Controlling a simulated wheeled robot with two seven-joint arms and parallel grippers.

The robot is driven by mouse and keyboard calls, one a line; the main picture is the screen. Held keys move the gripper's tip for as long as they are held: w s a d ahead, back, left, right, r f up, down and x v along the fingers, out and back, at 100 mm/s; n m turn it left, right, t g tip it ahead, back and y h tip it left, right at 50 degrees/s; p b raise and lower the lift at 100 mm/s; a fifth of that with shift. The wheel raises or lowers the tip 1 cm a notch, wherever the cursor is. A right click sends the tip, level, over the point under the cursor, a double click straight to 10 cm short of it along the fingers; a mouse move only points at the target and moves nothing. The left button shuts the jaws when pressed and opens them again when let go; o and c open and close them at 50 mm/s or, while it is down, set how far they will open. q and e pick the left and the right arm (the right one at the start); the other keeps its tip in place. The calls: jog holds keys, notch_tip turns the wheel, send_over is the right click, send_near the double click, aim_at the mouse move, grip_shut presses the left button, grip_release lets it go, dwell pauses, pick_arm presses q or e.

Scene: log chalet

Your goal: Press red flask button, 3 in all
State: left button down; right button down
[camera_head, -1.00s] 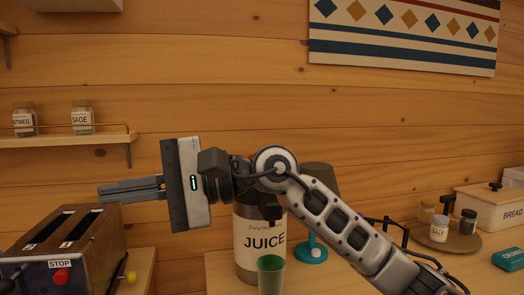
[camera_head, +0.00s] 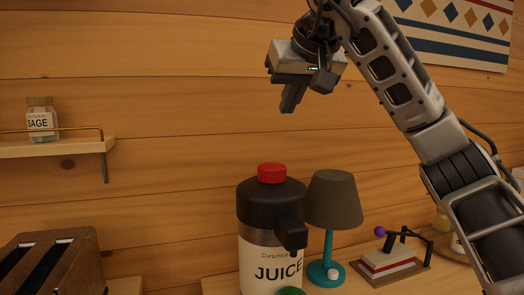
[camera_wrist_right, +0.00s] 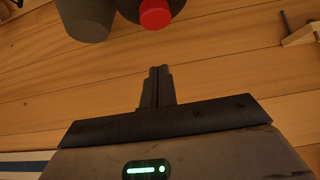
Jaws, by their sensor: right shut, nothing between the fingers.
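The juice flask (camera_head: 268,225) stands upright on the counter, with a black top, a white label reading JUICE and a black spout facing right. Its red button (camera_head: 272,173) sits on top and stands up from the lid. In the right wrist view the red button (camera_wrist_right: 155,14) shows at the top edge, beyond the fingertips. My right gripper (camera_head: 289,108) is shut and empty, pointing down, above and slightly right of the button, with a clear gap between them. Its closed fingers (camera_wrist_right: 158,72) also show in the right wrist view. My left gripper is out of view.
A lamp (camera_head: 332,200) with a teal base stands just right of the flask. A green cup (camera_head: 290,291) shows at the bottom edge before it. A toaster (camera_head: 50,262) is at left, a red-and-white device with a purple knob (camera_head: 388,265) at right. A shelf holds a sage jar (camera_head: 41,120).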

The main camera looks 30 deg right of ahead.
send_over(271, 164)
jog(key=s, duration=0.3)
jog(key=f, duration=0.7)
jog(key=shift+a+f, duration=0.3)
jog(key=shift+a, duration=0.05)
notch_tip(271, 164, down, 2)
jog(key=shift+f, duration=0.2)
jog(key=shift+s+f, duration=0.1)
jog(key=shift+f, duration=0.35)
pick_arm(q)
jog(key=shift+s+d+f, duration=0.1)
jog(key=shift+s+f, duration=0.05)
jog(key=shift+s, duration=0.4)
